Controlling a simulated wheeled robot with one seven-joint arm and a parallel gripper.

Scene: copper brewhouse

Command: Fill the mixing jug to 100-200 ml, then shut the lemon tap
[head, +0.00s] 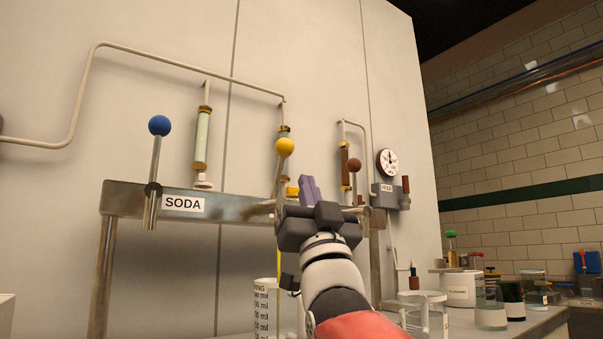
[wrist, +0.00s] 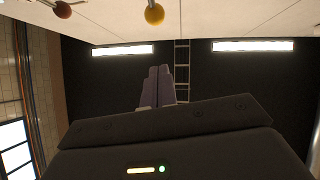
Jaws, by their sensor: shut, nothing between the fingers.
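The lemon tap's lever with a yellow ball (head: 285,146) stands nearly upright on the metal rack, and its ball also shows at the top of the wrist view (wrist: 154,14). The tap's spout is hidden behind my gripper. A thin yellow line (head: 278,262) runs down below the rack towards the jug and looks like a stream. The mixing jug (head: 265,306), clear with a printed ml scale, stands below, cut off by the frame's bottom edge; I cannot read its level. My gripper (head: 309,188) is shut and empty, its purple fingers pointing up, right of and below the yellow ball.
A blue-ball lever (head: 159,125) labelled SODA is at the left, and a brown-ball lever (head: 354,165) at the right. A dial (head: 388,162) hangs on the wall. Jars and a clear vessel (head: 423,312) crowd the counter to the right. Pipes run along the wall.

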